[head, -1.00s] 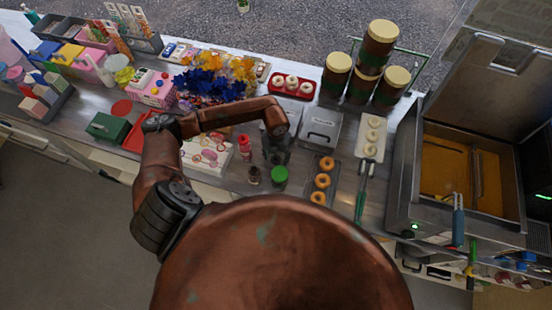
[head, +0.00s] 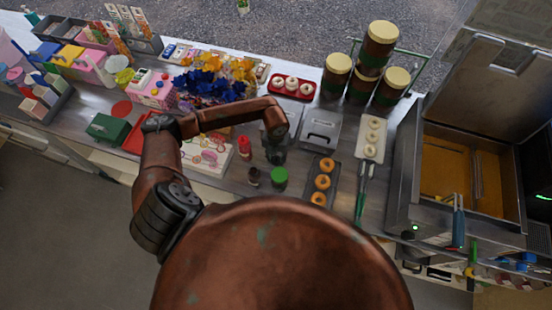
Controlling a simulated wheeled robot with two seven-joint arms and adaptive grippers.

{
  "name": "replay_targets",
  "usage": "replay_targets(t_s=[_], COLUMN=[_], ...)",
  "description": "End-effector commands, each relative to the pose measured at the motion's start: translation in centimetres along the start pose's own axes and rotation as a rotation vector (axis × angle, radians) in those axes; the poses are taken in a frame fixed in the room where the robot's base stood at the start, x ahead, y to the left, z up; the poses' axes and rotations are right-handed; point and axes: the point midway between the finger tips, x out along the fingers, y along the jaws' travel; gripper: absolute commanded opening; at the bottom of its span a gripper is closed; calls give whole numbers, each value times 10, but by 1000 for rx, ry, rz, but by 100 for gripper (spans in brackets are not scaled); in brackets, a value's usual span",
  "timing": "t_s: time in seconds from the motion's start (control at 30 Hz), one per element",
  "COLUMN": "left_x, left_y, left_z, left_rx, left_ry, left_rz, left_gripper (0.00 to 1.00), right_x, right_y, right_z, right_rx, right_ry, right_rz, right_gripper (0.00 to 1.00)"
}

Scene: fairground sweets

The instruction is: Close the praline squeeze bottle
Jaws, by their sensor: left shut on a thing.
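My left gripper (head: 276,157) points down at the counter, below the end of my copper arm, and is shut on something. Its fingers and wrist hide what it holds. A small dark brown bottle (head: 254,176) stands just to the left and nearer me. A red bottle (head: 244,146) stands left of the gripper. A green-topped container (head: 279,179) stands just in front of it. I cannot tell for sure which of these is the praline squeeze bottle, nor whether a cap is on it. My right gripper is out of view.
A tray of ring doughnuts (head: 322,182) and a grey lidded box (head: 321,131) stand close on the right. A white patterned box (head: 208,154) lies to the left. Large jars (head: 376,45) stand at the back, and a fryer (head: 465,165) fills the right end.

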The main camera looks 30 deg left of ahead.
Motion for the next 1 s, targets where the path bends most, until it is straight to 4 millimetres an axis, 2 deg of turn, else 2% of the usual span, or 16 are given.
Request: replay_targets(t_s=[0.5,0.7,1.0], left_x=[-86,-97,-98], left_y=[0,0,0], left_z=[1,0,0], left_rx=[1,0,0], left_ry=[-4,0,-1], left_rz=[0,0,0], left_gripper=[20,20,20], right_x=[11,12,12], right_y=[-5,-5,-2], right_z=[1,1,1], right_rx=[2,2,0], right_ry=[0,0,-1], right_rz=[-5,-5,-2], right_gripper=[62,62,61])
